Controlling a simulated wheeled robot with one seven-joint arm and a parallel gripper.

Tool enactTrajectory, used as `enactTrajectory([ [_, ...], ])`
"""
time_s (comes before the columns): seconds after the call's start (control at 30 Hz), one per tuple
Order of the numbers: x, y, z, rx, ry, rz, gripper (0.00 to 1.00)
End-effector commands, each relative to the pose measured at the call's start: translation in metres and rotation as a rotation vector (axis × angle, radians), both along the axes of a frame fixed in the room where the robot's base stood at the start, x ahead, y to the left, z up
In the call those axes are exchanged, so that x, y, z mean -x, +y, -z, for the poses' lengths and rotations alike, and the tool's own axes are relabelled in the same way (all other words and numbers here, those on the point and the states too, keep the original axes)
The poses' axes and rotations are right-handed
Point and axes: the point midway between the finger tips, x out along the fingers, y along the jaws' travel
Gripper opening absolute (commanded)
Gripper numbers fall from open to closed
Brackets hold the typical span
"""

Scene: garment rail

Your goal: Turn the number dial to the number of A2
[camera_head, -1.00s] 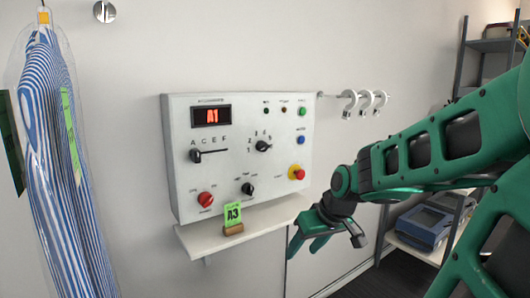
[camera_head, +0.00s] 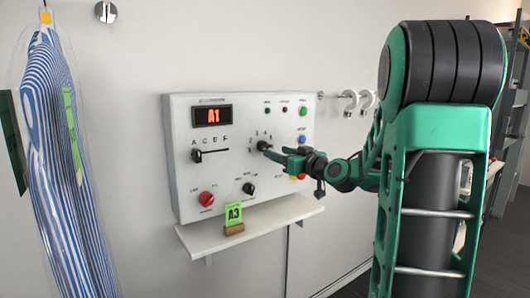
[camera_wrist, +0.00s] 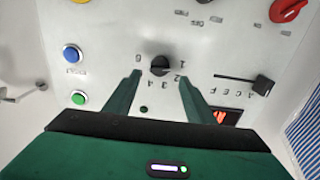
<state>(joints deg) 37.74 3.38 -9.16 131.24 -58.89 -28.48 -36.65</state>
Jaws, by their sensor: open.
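The number dial (camera_head: 263,146) is a small black knob on the white control panel, with numbers around it. In the wrist view the dial (camera_wrist: 160,66) sits between and just beyond my gripper's (camera_wrist: 160,79) two green fingertips, with a gap on each side. My gripper (camera_head: 272,154) also shows in the head view, close to the dial; it is open and empty. The red display (camera_head: 213,116) reads A1. The letter slider (camera_head: 197,156) stands at the A end of its slot. I cannot make out the dial's pointer clearly.
A green card (camera_head: 233,213) reading A3 stands on the shelf (camera_head: 257,223) under the panel. A red knob (camera_head: 206,199) and a black knob (camera_head: 249,188) sit below. Blue (camera_wrist: 71,53) and green (camera_wrist: 78,97) buttons lie beside the dial. A striped garment (camera_head: 60,170) hangs left.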

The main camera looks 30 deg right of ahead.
Motion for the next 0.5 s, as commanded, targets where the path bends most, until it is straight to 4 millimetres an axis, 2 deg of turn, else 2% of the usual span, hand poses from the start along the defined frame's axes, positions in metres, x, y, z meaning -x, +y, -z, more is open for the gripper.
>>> enactTrajectory([
  [0.2,-0.04,0.003,0.0,0.001,0.001,-0.003,0.5],
  [0.33,-0.056,0.003,0.001,0.001,0.001,-0.001,0.5],
  [0.5,-0.068,0.003,0.0,0.0,0.001,0.0,0.5],
])
